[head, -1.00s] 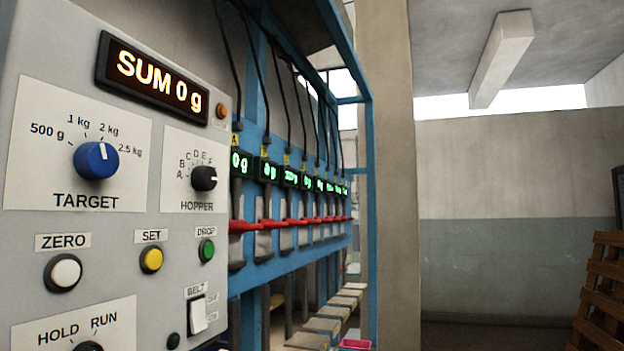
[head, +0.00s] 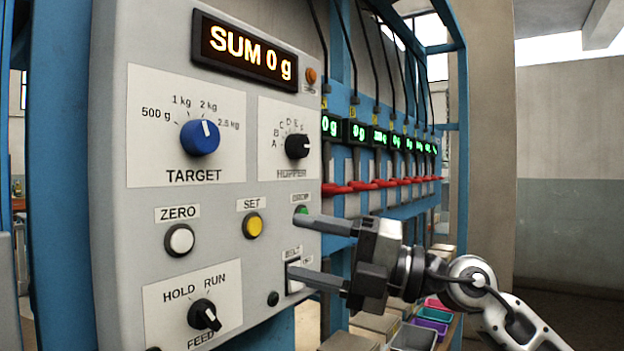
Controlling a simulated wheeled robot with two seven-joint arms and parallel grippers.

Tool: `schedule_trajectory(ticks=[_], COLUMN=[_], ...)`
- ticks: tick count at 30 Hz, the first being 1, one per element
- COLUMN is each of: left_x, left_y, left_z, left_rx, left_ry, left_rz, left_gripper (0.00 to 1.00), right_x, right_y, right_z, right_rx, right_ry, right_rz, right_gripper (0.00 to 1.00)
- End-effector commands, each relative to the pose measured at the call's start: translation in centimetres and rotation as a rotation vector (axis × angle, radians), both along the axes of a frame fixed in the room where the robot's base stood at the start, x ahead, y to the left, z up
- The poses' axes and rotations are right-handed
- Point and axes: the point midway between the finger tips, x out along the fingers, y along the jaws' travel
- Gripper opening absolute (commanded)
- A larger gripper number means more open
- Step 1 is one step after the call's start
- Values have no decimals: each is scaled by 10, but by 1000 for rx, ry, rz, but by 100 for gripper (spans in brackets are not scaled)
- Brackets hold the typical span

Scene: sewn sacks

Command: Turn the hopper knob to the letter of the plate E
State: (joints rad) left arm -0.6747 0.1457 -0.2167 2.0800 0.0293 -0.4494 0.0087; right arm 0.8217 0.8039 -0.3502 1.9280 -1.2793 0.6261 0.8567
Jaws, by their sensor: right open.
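The black hopper knob (head: 297,146) is on the upper right of the grey control panel (head: 112,200). Its white mark points right, past the printed letters that arc over its upper left. The letter E is tiny near the top of that arc. My right gripper (head: 294,246) is open and empty, below the knob. Its upper finger overlaps the green DROP button (head: 301,210) and its lower finger overlaps the BELT switch (head: 293,277); I cannot tell whether they touch. Small yellow plates (head: 324,102) sit above the green displays, too small to read for E. My left gripper is out of view.
The blue TARGET knob (head: 200,138), white ZERO button (head: 180,240), yellow SET button (head: 253,225) and FEED knob (head: 204,315) share the panel. The display (head: 246,51) reads SUM 0 g. Red-handled hoppers (head: 362,186) line the blue frame on the right.

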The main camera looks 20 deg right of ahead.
Motion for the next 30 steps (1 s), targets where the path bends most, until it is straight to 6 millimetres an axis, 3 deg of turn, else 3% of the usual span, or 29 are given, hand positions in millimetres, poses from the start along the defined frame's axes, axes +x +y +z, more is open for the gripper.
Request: schedule_trajectory(ticks=[1,6,9,12,15,20,30], left_x=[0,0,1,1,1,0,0], left_y=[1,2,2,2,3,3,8], left_z=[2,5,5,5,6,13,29], left_rx=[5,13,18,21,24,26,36], left_ry=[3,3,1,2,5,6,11], left_rz=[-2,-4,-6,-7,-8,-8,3], left_gripper=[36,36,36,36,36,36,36], right_x=[2,3,-1,-4,0,20,84], right_y=[-17,-75,-103,-118,-119,-106,-67], right_z=[34,103,130,143,148,150,151], right_rx=[-112,-336,-387,-406,-411,-410,-410], right_ry=[-65,-147,-160,-164,-164,-164,-164], right_rz=[-71,-332,-449,-514,-533,-528,-527], right_gripper=[61,61,61,61,61,61,61])
